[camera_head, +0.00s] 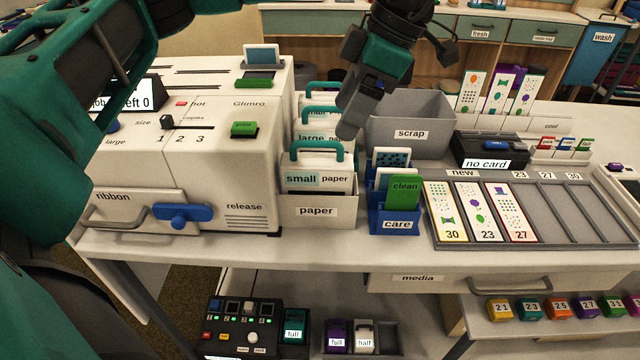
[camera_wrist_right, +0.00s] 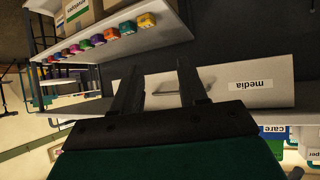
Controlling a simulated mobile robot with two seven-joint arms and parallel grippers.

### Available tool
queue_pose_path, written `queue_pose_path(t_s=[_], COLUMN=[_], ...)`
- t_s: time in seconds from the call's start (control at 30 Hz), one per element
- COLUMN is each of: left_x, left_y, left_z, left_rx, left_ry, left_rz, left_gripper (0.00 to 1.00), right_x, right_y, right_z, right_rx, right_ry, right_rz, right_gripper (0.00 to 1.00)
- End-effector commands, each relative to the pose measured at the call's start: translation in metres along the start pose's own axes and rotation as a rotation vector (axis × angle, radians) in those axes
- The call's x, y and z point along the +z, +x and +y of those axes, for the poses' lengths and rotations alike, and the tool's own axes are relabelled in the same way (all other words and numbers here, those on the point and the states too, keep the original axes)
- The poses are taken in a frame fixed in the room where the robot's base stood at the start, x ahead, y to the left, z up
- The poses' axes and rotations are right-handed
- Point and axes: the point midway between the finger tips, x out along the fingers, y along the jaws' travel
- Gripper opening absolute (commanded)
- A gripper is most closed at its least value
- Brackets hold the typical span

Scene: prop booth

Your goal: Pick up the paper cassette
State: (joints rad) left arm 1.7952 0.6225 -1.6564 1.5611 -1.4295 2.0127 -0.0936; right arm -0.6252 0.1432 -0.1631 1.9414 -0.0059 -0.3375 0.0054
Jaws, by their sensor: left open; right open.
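The front one is the small paper cassette (camera_head: 316,177), white with a green handle. The large paper cassette (camera_head: 312,137) is behind it, and another green handle shows farther back. My left gripper (camera_head: 352,128) points down just right of and above the cassettes, apart from the small paper handle. It is open, with no object seen in it. My right gripper (camera_wrist_right: 158,82) is open and empty in the wrist view, facing the media drawer (camera_wrist_right: 222,88); it is not seen in the head view.
The printer (camera_head: 190,165) stands left of the bin. The blue care holder (camera_head: 396,222) with cards is close on the right, and the scrap bin (camera_head: 410,133) is behind. A tray (camera_head: 585,215) with cards lies farther right. Free counter is narrow along the front.

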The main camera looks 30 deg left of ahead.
Motion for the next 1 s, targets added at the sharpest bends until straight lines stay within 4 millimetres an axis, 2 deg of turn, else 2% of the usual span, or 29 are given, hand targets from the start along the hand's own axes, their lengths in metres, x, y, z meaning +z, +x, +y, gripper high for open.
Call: queue_pose_path(t_s=[0.03, 0.23, 0.47, 0.8, 1.0], left_x=[0.001, 0.001, 0.000, -0.004, -0.003], left_y=[0.015, 0.050, 0.066, 0.110, 0.114], left_z=[-0.001, -0.001, -0.002, -0.004, -0.005], left_rx=[-0.005, -0.005, -0.003, -0.004, -0.003], left_ry=[0.001, 0.002, 0.002, 0.002, 0.003], left_rz=[0.002, -0.001, -0.001, -0.002, -0.004], left_gripper=[0.72, 0.72, 0.72, 0.72, 0.72], right_x=[0.005, 0.010, 0.001, 0.000, 0.001], right_y=[0.003, 0.007, 0.007, 0.008, 0.008], right_z=[0.000, -0.004, -0.009, -0.007, -0.006], right_rx=[-0.001, -0.009, -0.020, -0.017, -0.014], right_ry=[0.001, 0.005, 0.007, 0.006, 0.006], right_rz=[-0.002, -0.012, 0.008, 0.008, 0.006], right_gripper=[0.43, 0.43, 0.43, 0.43, 0.43])
